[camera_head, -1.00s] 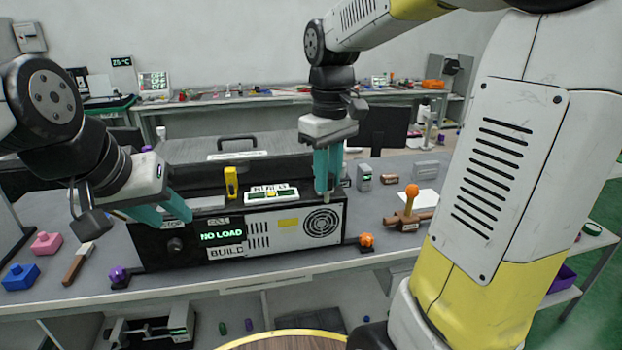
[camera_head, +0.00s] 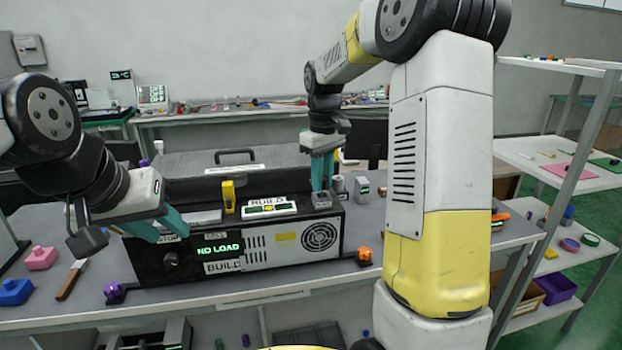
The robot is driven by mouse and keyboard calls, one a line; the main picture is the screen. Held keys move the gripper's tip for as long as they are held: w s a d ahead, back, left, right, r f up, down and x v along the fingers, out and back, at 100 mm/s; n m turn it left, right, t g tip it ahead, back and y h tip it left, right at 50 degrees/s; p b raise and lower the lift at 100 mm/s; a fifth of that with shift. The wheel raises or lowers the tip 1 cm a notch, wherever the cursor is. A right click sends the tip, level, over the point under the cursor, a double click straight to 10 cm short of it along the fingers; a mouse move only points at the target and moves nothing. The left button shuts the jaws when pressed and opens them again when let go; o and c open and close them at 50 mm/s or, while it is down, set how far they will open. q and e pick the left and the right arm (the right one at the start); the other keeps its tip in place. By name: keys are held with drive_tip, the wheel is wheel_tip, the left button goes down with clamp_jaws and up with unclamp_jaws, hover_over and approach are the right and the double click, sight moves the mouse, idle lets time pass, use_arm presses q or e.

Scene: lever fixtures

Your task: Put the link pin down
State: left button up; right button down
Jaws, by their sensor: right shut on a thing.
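My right gripper (camera_head: 322,187) points straight down over the right end of the black fixture box (camera_head: 270,258). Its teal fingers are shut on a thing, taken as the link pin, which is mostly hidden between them. A small grey block (camera_head: 322,201) sits directly below the fingertips on the box top; whether the pin touches it I cannot tell. My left gripper (camera_head: 160,229) is at the box's left front corner, its teal fingers apart and nothing visible between them. The box front has a display (camera_head: 218,248) reading NO LOAD.
Pink (camera_head: 41,258) and blue (camera_head: 15,291) blocks lie far left. My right arm hides the bench's right part.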

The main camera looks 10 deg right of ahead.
drive_tip(key=shift+f, duration=0.2)
drive_tip(key=c, duration=1.2)
unclamp_jaws()
drive_tip(key=shift+c, duration=0.2)
drive_tip(key=shift+r, duration=0.15)
wheel_tip(320, 180, up, 12)
drive_tip(key=s+a+f+m+t+y, duration=0.1)
drive_tip(key=s+f+m+t, duration=0.1)
drive_tip(key=s, duration=1)
drive_tip(key=s+a+f+m+t+y, duration=0.1)
drive_tip(key=s+f+m+t, duration=0.2)
drive_tip(key=s, duration=0.9)
drive_tip(key=shift+a+f+m+t, duration=0.2)
drive_tip(key=shift+m+t, duration=0.2)
drive_tip(key=shift+t, duration=0.2)
drive_tip(key=shift+s, duration=0.1)
